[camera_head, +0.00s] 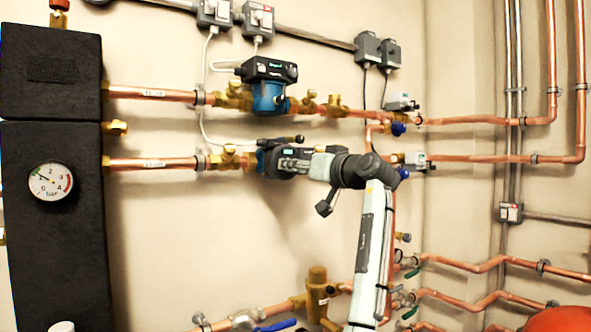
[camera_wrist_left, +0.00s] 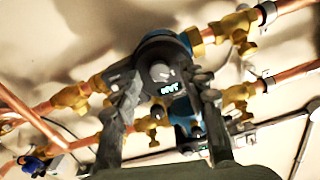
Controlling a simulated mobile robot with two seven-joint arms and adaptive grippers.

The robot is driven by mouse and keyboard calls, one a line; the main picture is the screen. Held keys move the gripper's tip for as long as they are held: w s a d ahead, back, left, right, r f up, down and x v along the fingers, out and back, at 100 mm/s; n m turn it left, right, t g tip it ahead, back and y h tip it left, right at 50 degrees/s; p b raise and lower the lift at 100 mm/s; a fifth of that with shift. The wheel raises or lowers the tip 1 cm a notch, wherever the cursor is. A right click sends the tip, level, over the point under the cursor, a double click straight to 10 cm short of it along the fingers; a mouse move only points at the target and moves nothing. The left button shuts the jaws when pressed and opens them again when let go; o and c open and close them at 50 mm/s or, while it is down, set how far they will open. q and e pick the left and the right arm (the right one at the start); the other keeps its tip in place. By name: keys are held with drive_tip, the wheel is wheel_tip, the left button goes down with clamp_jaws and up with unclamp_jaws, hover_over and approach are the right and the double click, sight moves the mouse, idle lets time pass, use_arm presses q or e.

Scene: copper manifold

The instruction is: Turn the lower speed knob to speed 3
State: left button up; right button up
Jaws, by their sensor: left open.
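The lower pump (camera_head: 262,161) sits on the lower copper pipe and is mostly hidden behind my left gripper (camera_head: 283,163) in the head view. Its speed knob is hidden there. In the left wrist view the dark pump face carries a round grey speed knob (camera_wrist_left: 160,72) beside a small lit display (camera_wrist_left: 170,88). My left gripper (camera_wrist_left: 166,84) is open, with one finger on each side of the knob. I cannot tell whether the fingers touch it, and its setting is too blurred to read. My right gripper is not in view.
The upper pump (camera_head: 268,95), with a black head and green display, sits just above. A black insulated block (camera_head: 55,225) with a pressure gauge (camera_head: 50,181) stands left. Copper pipes and valves run around my arm. The wall below the gripper is bare.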

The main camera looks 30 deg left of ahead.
use_arm(q)
drive_tip(key=shift+w+a, duration=0.15)
drive_tip(key=shift+a, duration=0.3)
drive_tip(key=shift+c, duration=0.6)
